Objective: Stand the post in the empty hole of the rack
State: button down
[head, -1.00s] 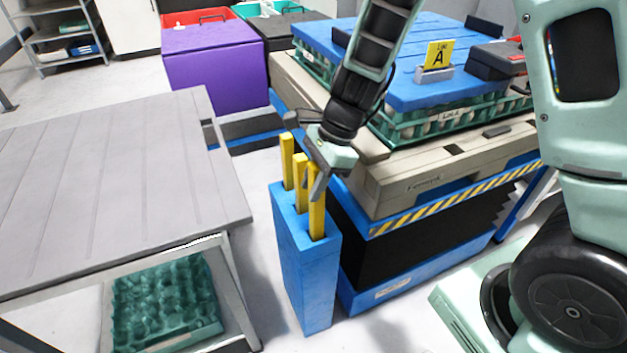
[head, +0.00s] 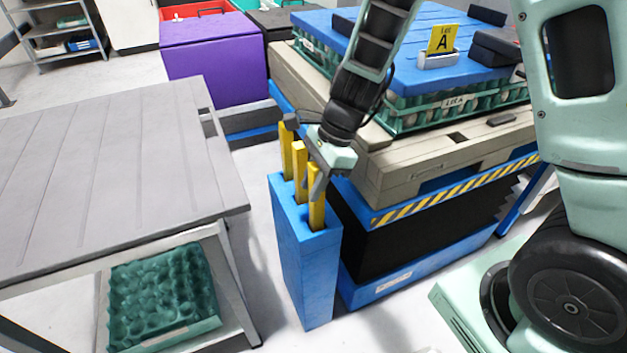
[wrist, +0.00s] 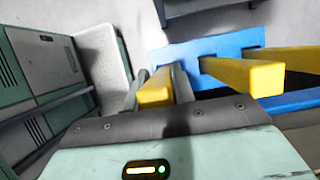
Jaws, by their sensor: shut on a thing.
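The blue rack (head: 308,285) stands upright on the floor, with yellow posts along its top. The far post (head: 286,160) and middle post (head: 299,170) stand in its holes. The nearest post (head: 316,212) is upright, its lower end meeting the rack top at the front hole; how deep it sits I cannot tell. My gripper (head: 316,180) is above the rack, shut on this post's upper part. In the wrist view the held post (wrist: 156,92) lies between my two fingers, and the other two posts (wrist: 240,75) rise from the blue rack top (wrist: 222,43) to the right.
A grey table (head: 120,170) with a green egg tray (head: 165,300) on its lower shelf is at left. A pallet stack with a blue cover (head: 400,40) and an A sign (head: 442,39) stands close to the rack at right. A purple box (head: 213,65) is behind.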

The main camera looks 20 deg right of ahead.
jog(key=shift+f+b, duration=0.35)
jog(key=shift+f, duration=0.2)
jog(key=c, duration=1.1)
grip_release()
jog(key=p+v, duration=0.6)
jog(key=v, duration=1.1)
jog(key=shift+r, duration=0.3)
jog(key=s+a+n+h, duration=0.2)
jog(key=s+a+n, duration=0.4)
jog(key=s+n, duration=0.5)
jog(key=s+a+n+h, duration=0.2)
jog(key=s+a+n, duration=0.55)
jog(key=n, duration=0.65)
jog(key=shift+n, duration=0.3)
jog(key=r+p, duration=0.4)
jog(key=s+d+r+p, duration=0.1)
jog(key=r+p, duration=0.9)
jog(key=shift+s+d+r, duration=0.2)
jog(key=shift+s, duration=0.05)
